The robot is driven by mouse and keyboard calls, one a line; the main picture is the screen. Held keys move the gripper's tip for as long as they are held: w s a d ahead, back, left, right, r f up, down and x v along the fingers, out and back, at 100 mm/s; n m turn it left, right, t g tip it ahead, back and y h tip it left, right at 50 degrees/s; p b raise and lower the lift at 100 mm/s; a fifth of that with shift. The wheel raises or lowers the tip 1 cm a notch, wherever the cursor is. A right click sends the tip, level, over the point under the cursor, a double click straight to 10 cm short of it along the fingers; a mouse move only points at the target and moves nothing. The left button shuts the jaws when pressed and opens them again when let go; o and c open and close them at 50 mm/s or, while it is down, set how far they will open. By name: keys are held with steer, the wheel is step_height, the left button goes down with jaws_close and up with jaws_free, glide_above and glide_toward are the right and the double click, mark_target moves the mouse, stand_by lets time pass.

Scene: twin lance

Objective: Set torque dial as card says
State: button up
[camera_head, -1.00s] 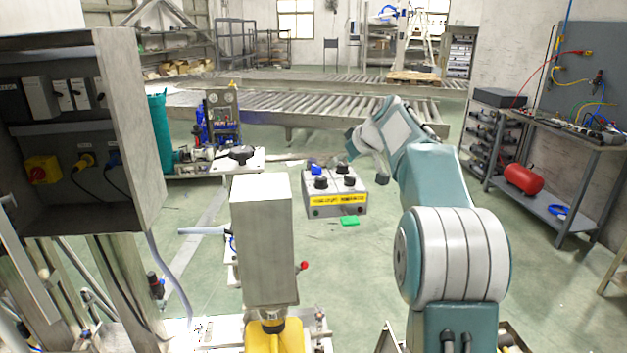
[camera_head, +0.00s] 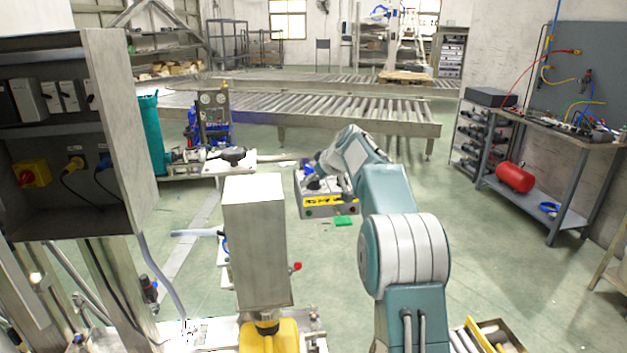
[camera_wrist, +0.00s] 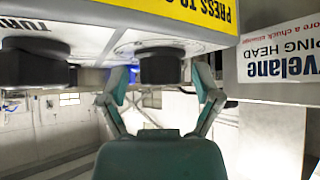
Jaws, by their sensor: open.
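A grey control box (camera_head: 306,212) with a yellow label stands beyond the tall housing in the head view. My arm's end covers most of its top knobs. In the wrist view, which is upside down, a black dial (camera_wrist: 160,66) lies between the two teal fingers of my gripper (camera_wrist: 160,82). The fingers are open, one on each side; contact cannot be told. A second black dial (camera_wrist: 36,64) is to the left, near partly readable "TUR" lettering. The yellow label (camera_wrist: 180,10) reads "PRESS TO". I cannot tell which dial sets torque, and no setting card is readable.
A tall metal housing (camera_head: 256,240) stands left of my arm. A white label (camera_wrist: 282,58) reading "PING HEAD" shows at right in the wrist view. A green piece (camera_head: 344,221) lies by the box's front.

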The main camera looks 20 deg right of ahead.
jaws_close()
steer(key=shift+n+y, duration=0.3)
steer(key=shift+n, duration=0.1)
stand_by(0.5)
steer(key=shift+f+n+g+y, duration=0.1)
steer(key=shift+n+g+y, duration=0.2)
steer(key=shift+n, duration=0.2)
steer(key=shift+w+n+g+y, duration=0.1)
steer(key=shift+n+g+y, duration=0.5)
steer(key=shift+n+y, duration=0.5)
steer(key=shift+r+n+g, duration=0.2)
steer(key=shift+n+g, duration=0.1)
steer(key=shift+n, duration=0.5)
steer(key=shift+d+f, duration=0.1)
steer(key=shift+f, duration=0.1)
jaws_free()
steer(key=shift+d+r, duration=0.1)
